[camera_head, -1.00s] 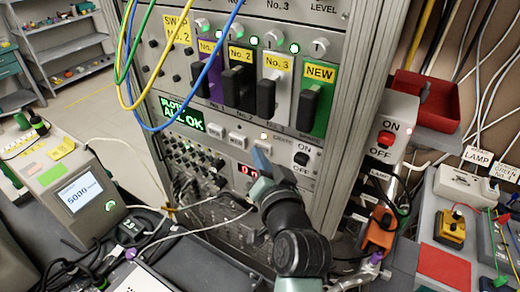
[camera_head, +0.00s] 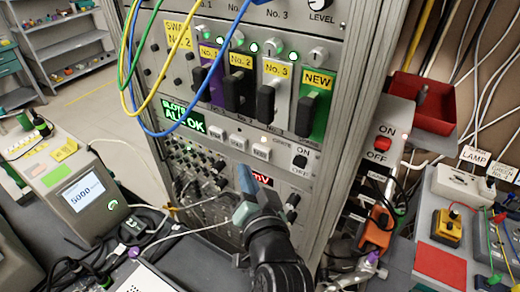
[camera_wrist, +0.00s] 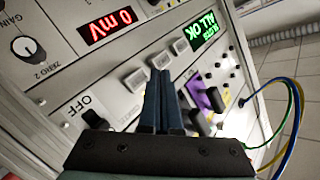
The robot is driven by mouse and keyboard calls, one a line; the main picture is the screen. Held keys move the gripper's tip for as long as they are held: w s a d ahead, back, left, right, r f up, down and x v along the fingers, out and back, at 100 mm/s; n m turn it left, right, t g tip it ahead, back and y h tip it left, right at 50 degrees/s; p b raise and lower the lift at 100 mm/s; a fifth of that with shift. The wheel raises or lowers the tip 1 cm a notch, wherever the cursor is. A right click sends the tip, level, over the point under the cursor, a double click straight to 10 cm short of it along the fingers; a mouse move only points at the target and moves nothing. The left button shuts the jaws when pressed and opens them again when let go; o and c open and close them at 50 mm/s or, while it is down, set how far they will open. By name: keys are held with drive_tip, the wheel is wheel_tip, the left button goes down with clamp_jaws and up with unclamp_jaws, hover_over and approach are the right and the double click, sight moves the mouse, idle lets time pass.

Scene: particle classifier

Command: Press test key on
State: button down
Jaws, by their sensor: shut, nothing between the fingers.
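A row of small white keys sits on the rack panel: a left key (camera_head: 215,131), a middle key (camera_head: 237,141) and a right key (camera_head: 261,151). Their lettering is too small to read, so I cannot tell which is the test key. My gripper (camera_head: 243,171) is shut and empty, its blue fingertips below the row in the head view. In the wrist view the shut fingers (camera_wrist: 161,75) point at the panel, with the middle key (camera_wrist: 160,59) just beyond their tips. I see no clear contact.
A green "ALL OK" display (camera_head: 185,115) is left of the keys. A black ON/OFF switch (camera_head: 300,160) is to their right. A red mV display (camera_head: 262,180) is below, partly hidden by my gripper. Blue, yellow and green cables (camera_head: 133,70) hang at the left.

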drive_tip(key=shift+s+a+p, duration=0.3)
drive_tip(key=shift+s+a, duration=0.35)
drive_tip(key=shift+s, duration=0.25)
drive_tip(key=shift+r, duration=0.1)
wheel_tip(320, 180, up, 24)
drive_tip(key=s+n+t+b, duration=0.1)
drive_tip(key=n+t, duration=0.3)
drive_tip(key=t, duration=0.2)
drive_tip(key=s+r+t+h, duration=0.1)
drive_tip(key=s+r+t, duration=0.1)
drive_tip(key=s+r, duration=0.3)
drive_tip(key=s+r+n+t+h, duration=0.1)
drive_tip(key=s+r+t, duration=0.2)
drive_tip(key=r, duration=1)
drive_tip(key=s, duration=0.3)
drive_tip(key=shift+s+d+n+h+b, duration=0.15)
drive_tip(key=shift+s+n+h+b, duration=0.15)
drive_tip(key=shift+b, duration=0.1)
drive_tip(key=shift+w+f, duration=0.1)
